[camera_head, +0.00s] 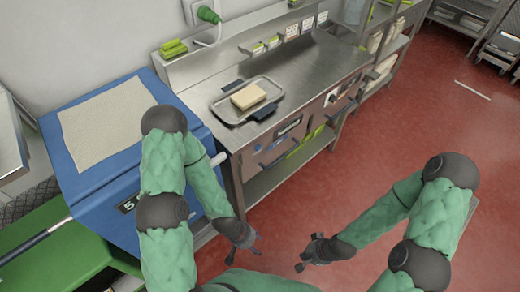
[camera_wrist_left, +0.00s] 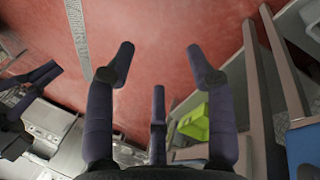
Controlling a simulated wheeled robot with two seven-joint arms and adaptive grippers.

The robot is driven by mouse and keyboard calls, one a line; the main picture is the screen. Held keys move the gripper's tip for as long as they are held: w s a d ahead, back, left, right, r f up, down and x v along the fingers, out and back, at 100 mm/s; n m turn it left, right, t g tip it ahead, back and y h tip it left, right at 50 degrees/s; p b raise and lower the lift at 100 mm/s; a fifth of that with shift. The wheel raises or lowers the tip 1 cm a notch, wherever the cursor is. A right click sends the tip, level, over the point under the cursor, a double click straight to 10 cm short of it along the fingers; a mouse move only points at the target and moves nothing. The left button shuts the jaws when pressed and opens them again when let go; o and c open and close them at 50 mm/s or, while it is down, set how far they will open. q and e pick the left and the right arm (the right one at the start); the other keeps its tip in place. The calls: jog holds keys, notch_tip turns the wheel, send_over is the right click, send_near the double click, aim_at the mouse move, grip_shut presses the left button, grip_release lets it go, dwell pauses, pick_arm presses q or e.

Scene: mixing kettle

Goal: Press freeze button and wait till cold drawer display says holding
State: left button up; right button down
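The steel counter (camera_head: 330,62) has drawer fronts on its near side. A dark panel (camera_head: 288,129) that looks like a display sits on one front, with a dark handle bar below it. A second small panel with a round dark part (camera_head: 338,92) sits further right. Their text is too small to read, and I cannot make out a freeze button. My left gripper (camera_head: 244,256) is in front of the counter, apart from it; in the left wrist view (camera_wrist_left: 159,58) its fingers are spread and empty. My right gripper (camera_head: 303,253) is over the floor, fingers apart, empty.
A tray (camera_head: 229,112) with a pale block (camera_head: 248,96) stands on the counter. A blue cabinet (camera_head: 85,185) with a cloth-like sheet on top and a small display (camera_head: 128,204) stands left. A green surface (camera_head: 70,245) is lower left. Red floor (camera_head: 430,110) is open at right.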

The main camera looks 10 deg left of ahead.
pick_arm(q)
grip_shut()
dwell(1.1)
